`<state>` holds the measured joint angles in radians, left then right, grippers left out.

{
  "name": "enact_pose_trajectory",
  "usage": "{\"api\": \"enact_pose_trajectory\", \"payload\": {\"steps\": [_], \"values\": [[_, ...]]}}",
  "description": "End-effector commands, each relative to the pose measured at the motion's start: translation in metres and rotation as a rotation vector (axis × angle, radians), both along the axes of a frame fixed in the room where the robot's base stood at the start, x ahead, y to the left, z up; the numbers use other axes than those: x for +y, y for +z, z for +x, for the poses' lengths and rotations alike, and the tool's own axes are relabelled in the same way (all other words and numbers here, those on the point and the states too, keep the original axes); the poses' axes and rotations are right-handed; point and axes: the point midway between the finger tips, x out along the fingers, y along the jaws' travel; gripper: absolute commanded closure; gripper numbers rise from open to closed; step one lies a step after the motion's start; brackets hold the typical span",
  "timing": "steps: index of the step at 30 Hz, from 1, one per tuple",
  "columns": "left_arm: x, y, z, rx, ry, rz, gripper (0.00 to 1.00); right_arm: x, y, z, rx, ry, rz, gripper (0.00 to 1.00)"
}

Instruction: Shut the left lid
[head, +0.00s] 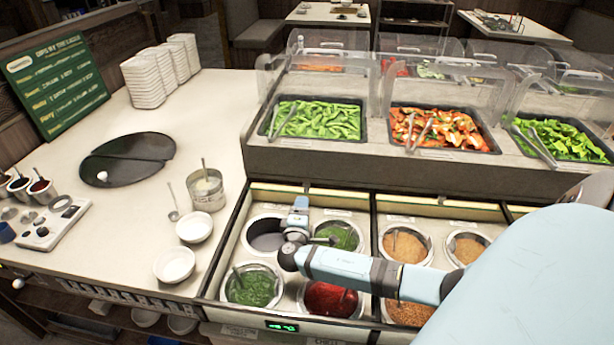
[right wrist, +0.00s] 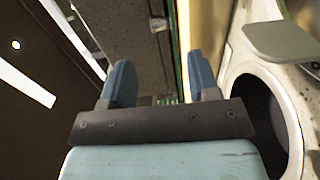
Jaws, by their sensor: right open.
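The sauce unit has a left section whose wells are uncovered. What seems to be its open left lid (head: 335,199) shows edge-on as a narrow pale-yellow strip along the back of that section. My right gripper (head: 299,205) is over the back of the left wells, just in front of this strip, and points away from me. In the right wrist view my right gripper (right wrist: 160,82) has its blue fingers apart with nothing held between them. A yellowish strip (right wrist: 208,32) runs close by the right finger; whether they touch is unclear. My left gripper is out of view.
The left wells hold green sauce (head: 254,289), red sauce (head: 325,297) and a dark well (head: 266,236). My right arm crosses the right section's wells (head: 405,245). Food trays (head: 318,119) stand behind. Bowls (head: 174,264) and a ladle can (head: 206,190) stand left.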

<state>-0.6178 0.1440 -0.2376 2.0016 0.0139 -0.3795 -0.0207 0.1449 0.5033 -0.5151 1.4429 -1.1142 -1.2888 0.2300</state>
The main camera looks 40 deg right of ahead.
Motion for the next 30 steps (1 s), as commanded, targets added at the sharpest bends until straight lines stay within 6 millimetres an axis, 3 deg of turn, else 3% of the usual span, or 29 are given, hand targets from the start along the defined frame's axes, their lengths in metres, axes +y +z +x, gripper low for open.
{"api": "enact_pose_trajectory", "payload": {"steps": [6, 13, 27, 28, 30], "values": [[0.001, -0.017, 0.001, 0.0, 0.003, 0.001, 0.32, -0.039, -0.003, 0.031, -0.001, -0.001, -0.003, 0.45], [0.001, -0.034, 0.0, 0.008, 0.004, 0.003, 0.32, -0.068, -0.003, 0.055, 0.0, 0.0, -0.001, 0.45], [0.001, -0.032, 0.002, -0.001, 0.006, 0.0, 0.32, -0.08, 0.0, 0.064, 0.001, 0.0, 0.001, 0.45], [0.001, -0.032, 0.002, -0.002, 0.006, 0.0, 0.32, -0.08, 0.0, 0.064, 0.001, 0.0, 0.001, 0.47], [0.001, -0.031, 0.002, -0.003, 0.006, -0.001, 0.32, -0.08, 0.0, 0.064, 0.001, 0.0, 0.001, 0.63]]}}
